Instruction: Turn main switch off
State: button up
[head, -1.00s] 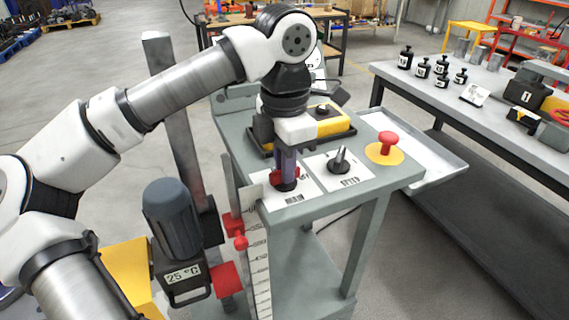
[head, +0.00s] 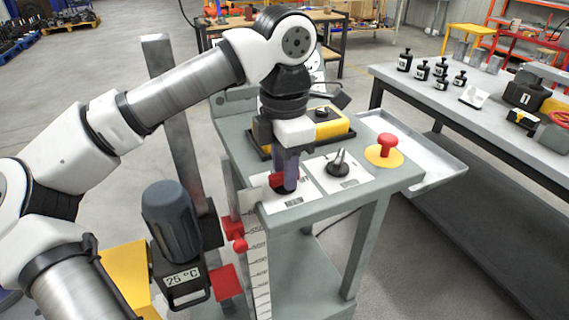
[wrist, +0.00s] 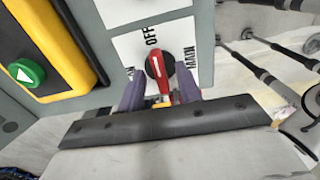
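The main switch is a red rotary handle on a black round base (wrist: 160,66), on a white label plate (wrist: 125,48). In the wrist view its white mark points up toward the word OFF; MAIN is printed at the right. My gripper (wrist: 160,90) has its two purple fingers on either side of the handle, with gaps visible between fingers and handle, so it looks open around it. In the head view my gripper (head: 288,184) points down over the switch at the cart's front left corner. Part of the red handle (head: 276,180) shows at its left; the rest is hidden.
On the same grey cart (head: 330,202) are a black selector switch (head: 338,165), a red mushroom button (head: 387,143) on a yellow disc, and a yellow box (head: 335,122) behind. A bench (head: 405,85) with several small black jacks stands at the right.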

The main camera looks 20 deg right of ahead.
notch_tip(320, 180, up, 14)
dwell(0.6)
jog(key=shift+f, duration=0.1)
